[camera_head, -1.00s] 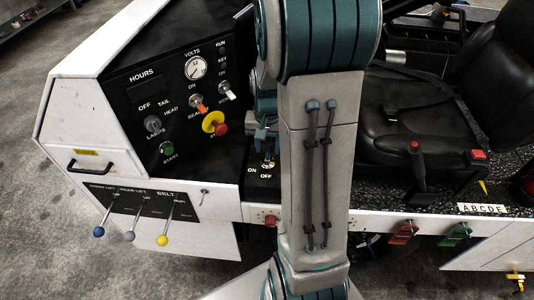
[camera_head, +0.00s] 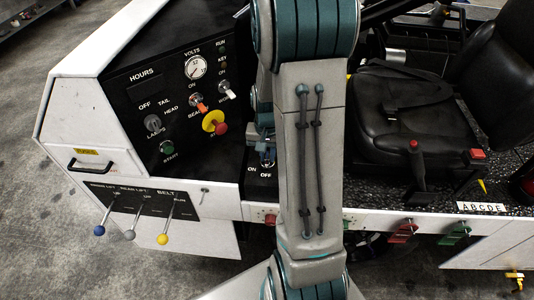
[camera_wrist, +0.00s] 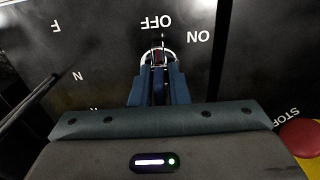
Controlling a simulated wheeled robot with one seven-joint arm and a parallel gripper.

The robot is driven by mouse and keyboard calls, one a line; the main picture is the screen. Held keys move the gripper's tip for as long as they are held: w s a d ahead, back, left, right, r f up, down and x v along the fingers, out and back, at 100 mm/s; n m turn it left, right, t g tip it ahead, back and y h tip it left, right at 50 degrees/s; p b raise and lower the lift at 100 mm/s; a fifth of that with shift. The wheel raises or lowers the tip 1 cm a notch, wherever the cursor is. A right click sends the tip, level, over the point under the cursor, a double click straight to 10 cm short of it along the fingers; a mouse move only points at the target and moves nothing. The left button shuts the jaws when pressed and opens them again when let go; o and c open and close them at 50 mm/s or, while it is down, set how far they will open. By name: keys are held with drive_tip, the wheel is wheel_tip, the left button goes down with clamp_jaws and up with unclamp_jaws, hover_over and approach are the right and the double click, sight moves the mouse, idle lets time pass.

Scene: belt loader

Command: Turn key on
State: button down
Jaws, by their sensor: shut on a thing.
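The key switch (camera_wrist: 157,54) shows in the wrist view as a silver ring with a dark, reddish centre. It sits on a black panel, below the upside-down OFF label, with the ON label to its right. My gripper (camera_wrist: 158,72) has its two blue fingers close together over the key and is shut on it. The fingers hide most of the key, so its exact angle is hard to tell. In the head view my gripper (camera_head: 265,157) is at the small ON/OFF panel, partly hidden behind my arm.
Left of my gripper is the dashboard with a red-and-yellow stop button (camera_head: 220,129), a green start button (camera_head: 167,147) and toggle switches. Belt levers (camera_head: 163,239) stick out at the lower left. A black seat (camera_head: 402,115) stands to the right.

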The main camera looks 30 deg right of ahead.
drive_tip(key=shift+m, duration=0.5)
drive_tip(key=shift+m+b, duration=0.35)
drive_tip(key=shift+m, duration=2.25)
drive_tip(key=shift+m+p, duration=0.65)
drive_tip(key=shift+m, duration=2.35)
drive_tip(key=c, duration=1.4)
unclamp_jaws()
drive_tip(key=shift+r, duration=0.1)
wheel_tip(320, 180, up, 14)
drive_tip(key=shift+f, duration=0.15)
drive_tip(key=shift+a, duration=0.1)
